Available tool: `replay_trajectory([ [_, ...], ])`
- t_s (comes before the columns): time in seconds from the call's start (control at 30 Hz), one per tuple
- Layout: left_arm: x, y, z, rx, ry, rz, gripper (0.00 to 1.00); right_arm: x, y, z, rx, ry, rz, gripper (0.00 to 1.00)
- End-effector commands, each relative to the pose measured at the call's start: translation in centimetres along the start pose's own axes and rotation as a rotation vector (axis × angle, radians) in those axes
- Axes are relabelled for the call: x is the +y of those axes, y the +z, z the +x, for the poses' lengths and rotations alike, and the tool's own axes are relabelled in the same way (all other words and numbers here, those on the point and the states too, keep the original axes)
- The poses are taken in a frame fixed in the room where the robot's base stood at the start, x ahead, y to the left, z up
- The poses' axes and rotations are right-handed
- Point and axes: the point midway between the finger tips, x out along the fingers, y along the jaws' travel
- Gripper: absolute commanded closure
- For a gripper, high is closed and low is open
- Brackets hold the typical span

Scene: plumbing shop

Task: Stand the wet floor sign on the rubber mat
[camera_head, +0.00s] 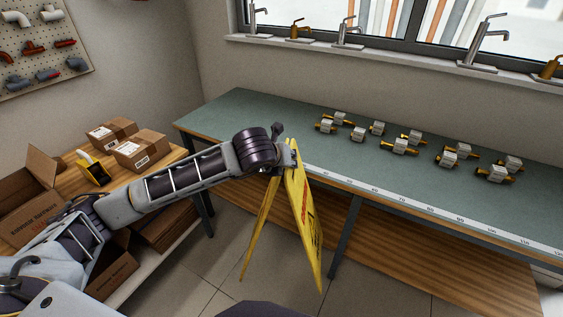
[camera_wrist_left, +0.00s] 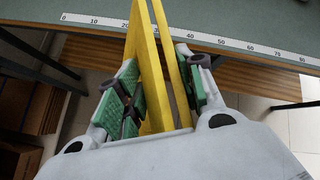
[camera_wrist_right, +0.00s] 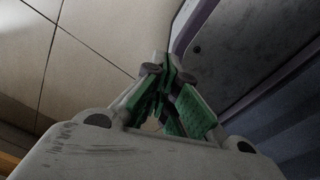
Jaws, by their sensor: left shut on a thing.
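The yellow wet floor sign (camera_head: 304,215) hangs from my left gripper (camera_head: 288,158) in front of the green bench. It is upright, slightly tilted, its two panels spread apart toward the bottom. In the left wrist view, the sign (camera_wrist_left: 150,80) stands between the green-padded fingers of the left gripper (camera_wrist_left: 163,85), which is shut on its upper part. Whether its feet touch the floor is not clear. My right gripper (camera_wrist_right: 166,75) shows only in its wrist view, with its fingertips together and nothing between them. I cannot make out the rubber mat in any view.
The long green bench (camera_head: 240,112) holds several small boxed valves (camera_head: 400,146) and a ruler strip (camera_head: 400,202) along its front edge. A wooden table (camera_head: 70,178) with cardboard boxes (camera_head: 140,150) stands at left. Tiled floor (camera_head: 205,268) is open below the sign.

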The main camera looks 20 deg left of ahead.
Motion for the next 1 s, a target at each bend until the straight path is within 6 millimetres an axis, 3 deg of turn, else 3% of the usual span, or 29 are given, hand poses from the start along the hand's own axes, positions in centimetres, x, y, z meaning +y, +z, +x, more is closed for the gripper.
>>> replay_trajectory([
  [0.5, 0.8, 0.4, -0.1, -0.009, 0.014, -0.020, 1.00, 0.3, -1.6, 0.0, 0.018, 0.004, 0.000, 1.00],
  [1.0, 4.1, 0.1, 0.4, -0.025, 0.056, -0.059, 1.00, -0.1, 0.3, 0.0, -0.003, -0.001, 0.000, 1.00],
])
